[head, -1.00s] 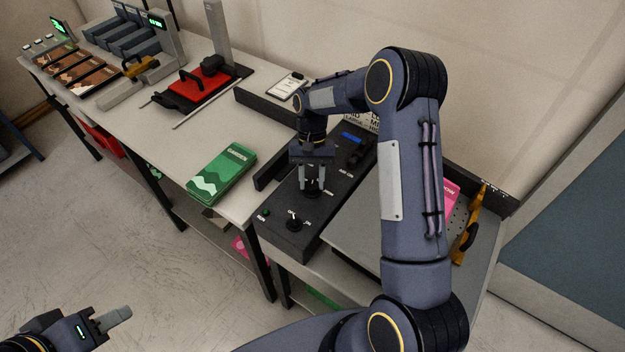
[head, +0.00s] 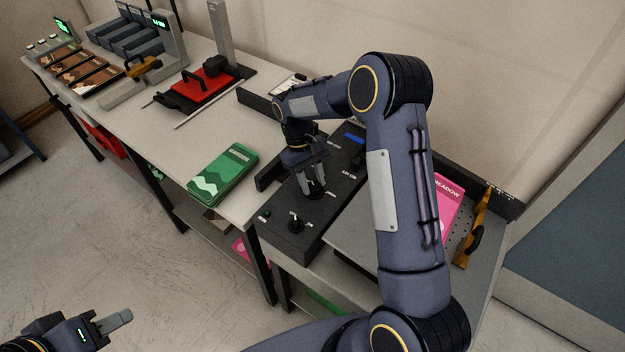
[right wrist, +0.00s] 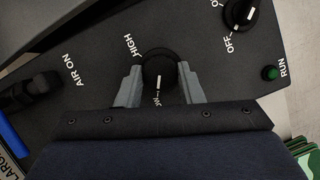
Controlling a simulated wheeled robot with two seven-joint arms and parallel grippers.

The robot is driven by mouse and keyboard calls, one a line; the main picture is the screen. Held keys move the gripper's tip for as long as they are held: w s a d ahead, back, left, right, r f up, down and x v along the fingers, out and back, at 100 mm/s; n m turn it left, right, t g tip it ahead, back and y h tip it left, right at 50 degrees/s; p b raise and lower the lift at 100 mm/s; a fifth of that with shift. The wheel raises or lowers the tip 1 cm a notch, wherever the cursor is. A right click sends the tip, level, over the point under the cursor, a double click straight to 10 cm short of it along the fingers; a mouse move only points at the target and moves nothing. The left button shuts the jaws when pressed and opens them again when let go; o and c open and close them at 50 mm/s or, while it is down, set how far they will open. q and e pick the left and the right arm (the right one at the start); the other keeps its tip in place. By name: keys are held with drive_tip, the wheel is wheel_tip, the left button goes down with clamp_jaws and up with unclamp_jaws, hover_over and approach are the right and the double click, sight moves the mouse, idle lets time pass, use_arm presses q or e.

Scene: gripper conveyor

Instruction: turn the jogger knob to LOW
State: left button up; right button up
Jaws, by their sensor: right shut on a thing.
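A round black knob (right wrist: 159,68) with a white pointer line sits on the dark control panel (head: 283,232). In the right wrist view its pointer faces down the picture, towards a label partly hidden by my gripper. The word HIGH is at its upper left. My right gripper (right wrist: 159,84) is shut on this knob, one finger on each side. In the head view, my right gripper (head: 314,194) reaches down onto the panel and partly hides the knob. My left gripper (head: 122,318) is away at the lower left, over the floor; its opening is unclear.
A second knob (right wrist: 248,16) marked OFF and a green RUN button (right wrist: 270,73) are on the same panel. A black lever (right wrist: 32,90) is beside AIR ON. A green packet (head: 222,175) lies on the table to the left. A pink packet (head: 447,205) is right of my arm.

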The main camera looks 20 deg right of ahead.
idle(0.4)
drive_tip(key=o, duration=1)
drive_tip(key=v, duration=0.7)
drive_tip(key=shift+r+b, duration=0.4)
drive_tip(key=shift+b, duration=0.05)
drive_tip(key=shift+w, duration=0.15)
